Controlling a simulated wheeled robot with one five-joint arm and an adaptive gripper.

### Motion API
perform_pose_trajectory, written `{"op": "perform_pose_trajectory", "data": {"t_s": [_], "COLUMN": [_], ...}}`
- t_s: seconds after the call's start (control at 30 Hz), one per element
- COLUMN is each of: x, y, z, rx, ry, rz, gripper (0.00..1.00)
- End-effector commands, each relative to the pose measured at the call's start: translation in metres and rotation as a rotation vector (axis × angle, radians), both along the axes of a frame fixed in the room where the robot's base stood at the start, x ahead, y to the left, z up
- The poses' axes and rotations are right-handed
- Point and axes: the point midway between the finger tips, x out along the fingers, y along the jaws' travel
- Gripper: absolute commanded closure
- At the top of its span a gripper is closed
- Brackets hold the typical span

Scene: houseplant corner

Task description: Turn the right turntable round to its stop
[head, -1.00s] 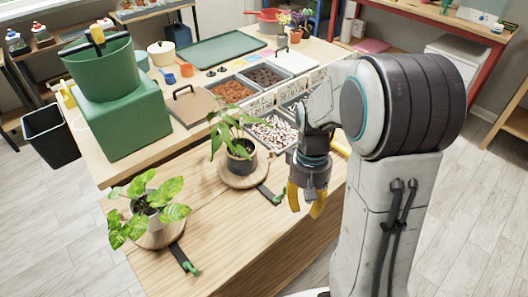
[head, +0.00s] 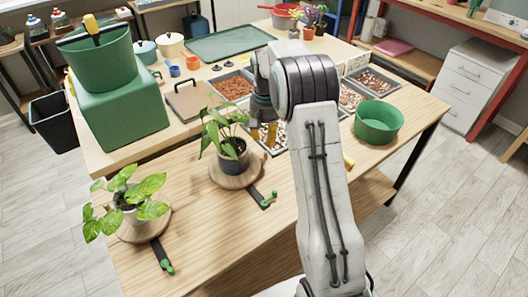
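The right turntable (head: 222,180) is a round wooden disc bearing a leafy plant in a dark pot (head: 233,157). Its black bar (head: 255,193) points toward the lower right and ends in green parts (head: 268,200). The left turntable (head: 130,234) bears another potted plant (head: 130,203); its black bar with a green end (head: 162,256) points toward the front. My gripper (head: 263,136) has yellow fingers that look parted, with nothing seen between them. It is right of and behind the right plant, in front of the trays, apart from the right turntable's bar.
A green bowl (head: 379,122) stands on the right of the table. Trays of brown and pale material (head: 232,87) lie behind my gripper. A green block with a bucket (head: 118,118) stands at the left back. The front tabletop between the turntables is bare.

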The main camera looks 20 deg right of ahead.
Motion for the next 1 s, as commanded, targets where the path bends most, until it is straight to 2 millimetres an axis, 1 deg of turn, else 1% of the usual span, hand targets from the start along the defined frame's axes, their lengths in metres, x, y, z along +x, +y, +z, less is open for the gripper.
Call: {"op": "perform_pose_trajectory", "data": {"t_s": [0.5,0.7,1.0], "x": [-0.001,0.0,0.0], "y": [0.001,0.0,0.0], "z": [-0.059,-0.068,-0.07], "rx": [0.001,0.001,0.0], "ry": [0.003,0.001,0.0], "rz": [-0.005,-0.005,-0.005], "gripper": [0.75,0.75,0.75]}}
